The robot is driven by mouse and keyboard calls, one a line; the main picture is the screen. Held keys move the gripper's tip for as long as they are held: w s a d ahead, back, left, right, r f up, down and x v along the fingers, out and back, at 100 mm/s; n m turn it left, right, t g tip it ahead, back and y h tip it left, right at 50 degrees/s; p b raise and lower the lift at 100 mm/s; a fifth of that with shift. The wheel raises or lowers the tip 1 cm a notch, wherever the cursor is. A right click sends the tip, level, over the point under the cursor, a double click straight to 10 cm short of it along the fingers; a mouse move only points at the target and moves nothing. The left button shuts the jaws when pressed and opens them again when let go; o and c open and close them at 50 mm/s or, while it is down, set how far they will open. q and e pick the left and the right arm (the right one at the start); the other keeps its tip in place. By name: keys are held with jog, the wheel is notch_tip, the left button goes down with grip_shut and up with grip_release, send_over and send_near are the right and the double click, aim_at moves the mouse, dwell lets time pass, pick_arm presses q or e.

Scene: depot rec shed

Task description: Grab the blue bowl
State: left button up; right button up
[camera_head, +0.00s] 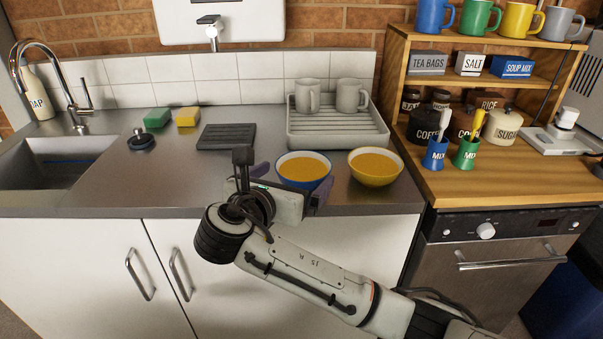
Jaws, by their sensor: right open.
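The blue bowl (305,185), filled with something orange, stands upright on the steel counter near its front edge. My right gripper (291,181) is at the bowl's near side, with its fingers spread apart. One finger shows left of the bowl and the other at its lower right. The gripper body hides part of the bowl's near left side. I cannot tell whether the fingers touch the bowl. My left gripper is not in view.
A yellow bowl (376,181) with orange contents stands close to the right. Behind are a drying rack (337,138) with two grey mugs (307,95) and a dark ridged mat (227,137). A sink (60,160) is at the left, a wooden shelf unit (475,185) at the right.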

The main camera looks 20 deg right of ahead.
aim_at(310, 162)
jog(key=x, duration=0.6)
jog(key=shift+w+d+f, duration=0.15)
jog(key=shift+w+f, duration=0.15)
jog(key=c, duration=1.1)
jog(key=shift+r, duration=0.2)
jog(key=shift+c, duration=0.4)
